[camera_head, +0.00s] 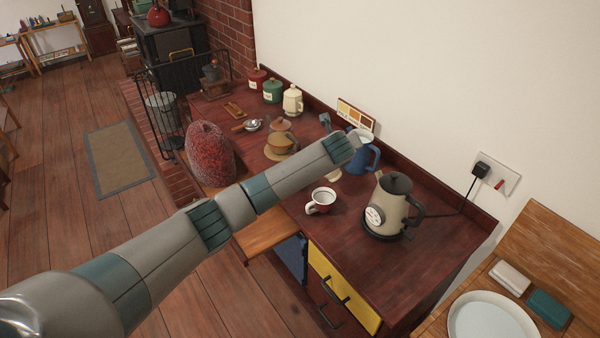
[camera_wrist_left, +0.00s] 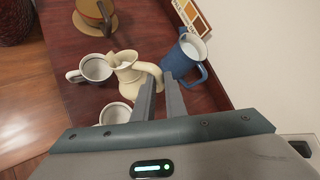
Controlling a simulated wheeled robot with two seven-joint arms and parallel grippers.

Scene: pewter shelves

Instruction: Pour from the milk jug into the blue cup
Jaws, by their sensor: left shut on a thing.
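The cream milk jug (camera_wrist_left: 128,78) is in the middle of the left wrist view, with its handle towards my fingers. In the head view only a small cream part of it (camera_head: 334,174) shows below my arm. My left gripper (camera_wrist_left: 158,82) is shut on the jug, at its handle side; the exact contact is hard to see. The blue cup (camera_wrist_left: 184,60) stands close to the right of the jug, pale inside, its handle to the right. It also shows in the head view (camera_head: 371,158), partly behind my wrist. My right gripper is in neither view.
Another white cup (camera_wrist_left: 93,68) is left of the jug. A brown pot (camera_head: 281,140) stands farther back. A colour card (camera_head: 355,114) leans on the wall.

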